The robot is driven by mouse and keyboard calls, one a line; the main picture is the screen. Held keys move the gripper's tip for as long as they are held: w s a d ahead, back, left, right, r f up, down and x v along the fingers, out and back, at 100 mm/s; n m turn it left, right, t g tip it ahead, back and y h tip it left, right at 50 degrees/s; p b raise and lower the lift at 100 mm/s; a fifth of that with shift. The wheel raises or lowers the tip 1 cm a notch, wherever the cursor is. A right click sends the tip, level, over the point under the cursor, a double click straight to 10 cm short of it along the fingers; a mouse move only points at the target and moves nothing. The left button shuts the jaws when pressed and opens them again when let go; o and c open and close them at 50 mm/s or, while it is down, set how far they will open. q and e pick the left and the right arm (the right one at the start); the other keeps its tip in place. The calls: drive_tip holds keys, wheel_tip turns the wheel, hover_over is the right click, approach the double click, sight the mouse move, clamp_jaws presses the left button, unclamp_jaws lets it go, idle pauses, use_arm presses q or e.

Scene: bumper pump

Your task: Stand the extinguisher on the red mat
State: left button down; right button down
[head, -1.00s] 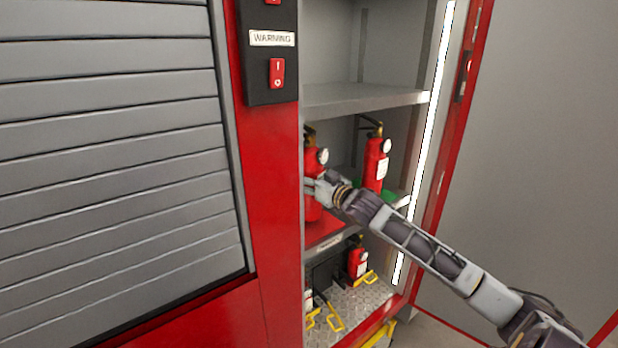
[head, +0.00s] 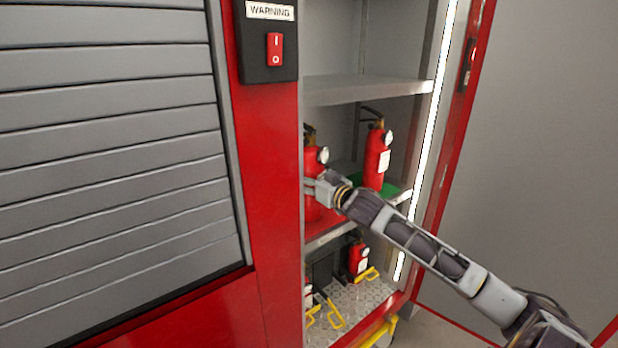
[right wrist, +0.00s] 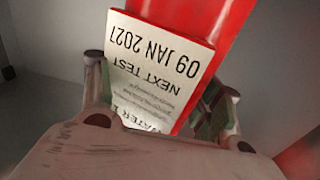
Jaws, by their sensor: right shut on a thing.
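A red extinguisher (head: 313,158) with a round white gauge is upright at the left of the middle shelf, partly hidden by the cabinet's red frame. My right gripper (head: 314,188) is shut on its body from the right. In the right wrist view the extinguisher (right wrist: 205,45) and its white date label (right wrist: 160,70) lie between the fingers (right wrist: 155,95). The red mat (head: 326,227) shows below the extinguisher on the same shelf. The frame, gripper and same red colour blur its base, so I cannot tell whether it touches the mat. My left gripper is out of view.
A second extinguisher (head: 376,160) stands behind to the right, near a green mat (head: 393,192). A grey shelf (head: 365,88) is above. Another extinguisher (head: 358,257) and yellow brackets (head: 334,316) are on the lower level. The red frame post (head: 275,200) borders the opening.

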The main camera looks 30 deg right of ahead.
drive_tip(key=shift+r, duration=0.3)
drive_tip(key=shift+c, duration=1.6)
unclamp_jaws()
drive_tip(key=shift+s+a+f, duration=0.1)
drive_tip(key=shift+f, duration=0.15)
drive_tip(key=shift+s, duration=0.1)
drive_tip(key=s+d+b, duration=0.1)
drive_tip(key=s+b, duration=0.1)
drive_tip(key=s, duration=0.9)
drive_tip(key=shift+s, duration=0.35)
